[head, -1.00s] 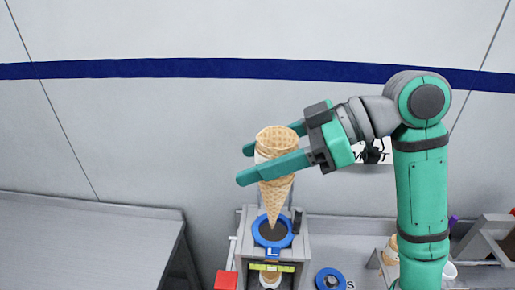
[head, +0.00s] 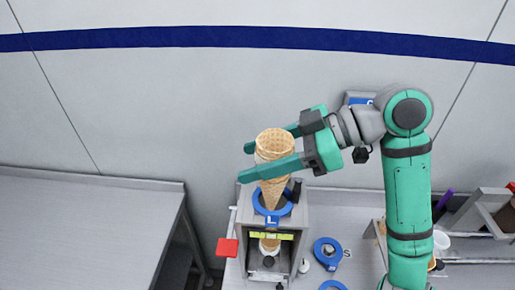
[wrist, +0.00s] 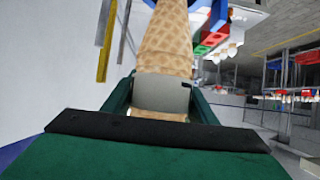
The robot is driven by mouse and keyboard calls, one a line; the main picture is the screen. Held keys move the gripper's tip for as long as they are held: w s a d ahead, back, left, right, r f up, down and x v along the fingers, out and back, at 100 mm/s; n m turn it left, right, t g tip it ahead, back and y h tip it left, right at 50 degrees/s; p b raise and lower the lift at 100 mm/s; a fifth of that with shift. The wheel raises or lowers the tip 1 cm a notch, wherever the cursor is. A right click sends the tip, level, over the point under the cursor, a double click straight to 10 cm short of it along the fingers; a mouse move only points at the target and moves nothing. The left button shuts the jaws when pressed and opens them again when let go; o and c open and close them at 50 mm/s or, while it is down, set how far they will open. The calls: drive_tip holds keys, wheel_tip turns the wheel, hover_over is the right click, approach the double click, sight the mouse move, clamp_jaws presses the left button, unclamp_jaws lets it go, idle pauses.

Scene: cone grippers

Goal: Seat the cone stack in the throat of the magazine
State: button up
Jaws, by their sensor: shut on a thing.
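The cone stack (head: 274,146) is a set of nested waffle cones, held upright with its tip down. My gripper (head: 247,162) is shut on it, one finger on each side. In the wrist view the cone stack (wrist: 165,45) lies between the green fingers, with a pale grey sleeve around it. The magazine (head: 303,225) is a grey box with a blue ring labelled L around its throat (head: 286,208). The tip overlaps the ring's opening from above; how deep it sits is hidden. Another cone (head: 270,244) shows inside the magazine, below a yellow-green strip.
A red block (head: 227,247) sticks out at the magazine's left. A loose blue ring (head: 327,250) marked S lies on the bench to the right, with another below it. An empty grey table (head: 85,225) stands at left. Holders and cups are at the right edge.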

drive_tip(key=shift+f, duration=2.4)
drive_tip(key=o, duration=0.9)
drive_tip(key=v, duration=1.1)
drive_tip(key=shift+s+f, duration=0.1)
